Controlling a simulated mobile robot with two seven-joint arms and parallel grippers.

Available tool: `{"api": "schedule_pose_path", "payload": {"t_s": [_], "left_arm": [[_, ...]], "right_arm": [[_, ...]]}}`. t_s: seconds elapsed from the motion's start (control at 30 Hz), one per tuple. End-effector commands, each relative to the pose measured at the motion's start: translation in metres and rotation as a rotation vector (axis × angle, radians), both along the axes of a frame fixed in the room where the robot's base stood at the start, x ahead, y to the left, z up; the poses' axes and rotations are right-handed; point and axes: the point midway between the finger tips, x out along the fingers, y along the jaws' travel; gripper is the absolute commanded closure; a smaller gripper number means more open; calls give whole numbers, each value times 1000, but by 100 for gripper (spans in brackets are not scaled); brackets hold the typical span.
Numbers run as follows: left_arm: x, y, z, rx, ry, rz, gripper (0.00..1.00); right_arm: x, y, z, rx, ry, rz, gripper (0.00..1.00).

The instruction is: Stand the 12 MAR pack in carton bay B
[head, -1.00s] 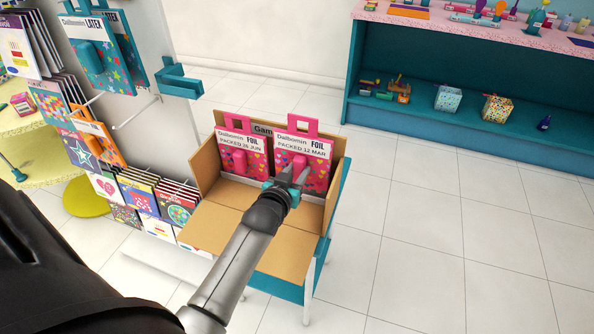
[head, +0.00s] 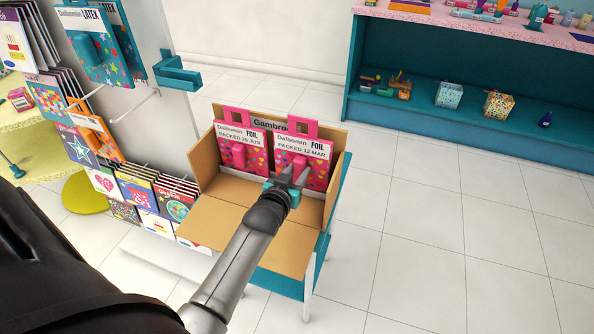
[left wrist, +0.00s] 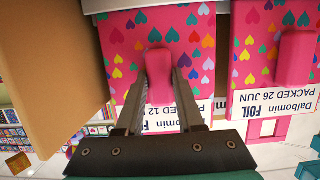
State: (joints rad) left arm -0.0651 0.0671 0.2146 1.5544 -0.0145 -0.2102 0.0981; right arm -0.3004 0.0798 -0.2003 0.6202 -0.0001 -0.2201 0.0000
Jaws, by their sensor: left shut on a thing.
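The 12 MAR foil pack (head: 316,155), pink with hearts and a pink hanger tab, is upright in the right rear part of the carton (head: 222,216). My left gripper (head: 290,182) is shut on its raised pink grip; the fingers also show around that grip in the left wrist view (left wrist: 167,80). The similar 26 JUN pack (head: 257,158) stands to its left; in the left wrist view it is at right, upside down (left wrist: 257,45). I cannot read any bay letter, nor tell whether the held pack's bottom touches the carton. My right gripper is not in view.
The carton sits on a teal stand (head: 280,283). A display wall with card packs and LATEX packs (head: 97,55) is at left, near a teal bracket (head: 177,76). A teal shelf unit (head: 450,70) stands behind at right. The floor at right is clear.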

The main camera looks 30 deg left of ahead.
Motion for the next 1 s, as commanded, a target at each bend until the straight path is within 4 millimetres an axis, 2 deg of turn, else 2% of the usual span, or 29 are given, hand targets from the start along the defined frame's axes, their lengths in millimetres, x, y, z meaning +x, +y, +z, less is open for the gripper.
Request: {"api": "schedule_pose_path", "payload": {"t_s": [0.33,0.37,0.6,0.67,1.0], "left_arm": [[0,0,-9,0,-1,0,100],[0,0,-9,0,-1,0,62],[0,0,-8,0,-1,0,35],[0,0,-8,0,-1,0,29],[-4,-1,-8,0,2,0,29]], "right_arm": [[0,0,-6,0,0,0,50],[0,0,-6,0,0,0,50],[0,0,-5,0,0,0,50],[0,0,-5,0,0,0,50],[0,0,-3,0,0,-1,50]]}}
